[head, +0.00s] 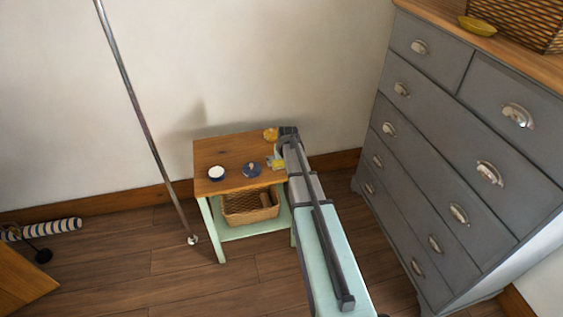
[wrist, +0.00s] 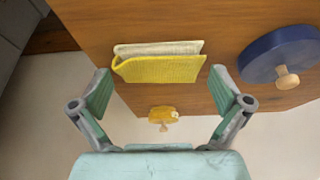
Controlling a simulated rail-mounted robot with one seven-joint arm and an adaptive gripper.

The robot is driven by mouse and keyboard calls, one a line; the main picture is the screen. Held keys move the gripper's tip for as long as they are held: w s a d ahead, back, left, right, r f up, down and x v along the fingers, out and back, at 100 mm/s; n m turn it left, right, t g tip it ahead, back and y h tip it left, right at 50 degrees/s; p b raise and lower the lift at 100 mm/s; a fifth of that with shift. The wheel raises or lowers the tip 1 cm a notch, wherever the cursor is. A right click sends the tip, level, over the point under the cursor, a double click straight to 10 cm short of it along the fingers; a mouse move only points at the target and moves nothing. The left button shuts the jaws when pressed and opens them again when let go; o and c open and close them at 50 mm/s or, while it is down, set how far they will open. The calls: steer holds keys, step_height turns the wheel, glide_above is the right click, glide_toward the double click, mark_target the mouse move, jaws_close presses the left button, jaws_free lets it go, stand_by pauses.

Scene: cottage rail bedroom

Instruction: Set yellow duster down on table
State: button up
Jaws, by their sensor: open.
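The yellow duster (wrist: 160,70) is a folded yellow cloth with a pale inner layer, lying on the wooden table top. In the head view it is a small yellow patch (head: 278,165) near the table's right edge, partly hidden by my arm. My gripper (wrist: 163,83) is open, with one green-padded finger on either side of the duster's near end and a visible gap to each. It also shows in the head view (head: 272,160), over the right side of the table (head: 225,152). The duster touches neither finger as far as I can see.
A blue round lid with a wooden knob (wrist: 280,57) is close right of the gripper in the wrist view. A yellow knobbed item (wrist: 163,113) sits near the table edge. A grey dresser (head: 440,150) stands right.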

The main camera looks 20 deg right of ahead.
steer(key=d+b+v, duration=0.1)
steer(key=v, duration=1.1)
steer(key=s+a+f+g, duration=0.2)
steer(key=s+a+f, duration=0.3)
steer(key=s+f, duration=0.25)
steer(key=s+a+f+n+g+y, duration=0.1)
steer(key=s+a+f, duration=0.4)
steer(key=s+f, duration=0.3)
steer(key=s+a+f+g, duration=0.2)
steer(key=s+a+f, duration=0.4)
steer(key=f, duration=0.3)
steer(key=s+a+f+g, duration=0.2)
steer(key=s+f, duration=0.1)
steer(key=s, duration=0.8)
steer(key=s+a+f+g, duration=0.2)
steer(key=s+a+f, duration=0.1)
steer(key=s, duration=0.8)
steer(key=s+a+f+n+g, duration=0.1)
steer(key=s+a+f+g, duration=0.1)
steer(key=s, duration=0.9)
steer(key=shift+a+f, duration=0.2)
steer(key=shift+f, duration=0.65)
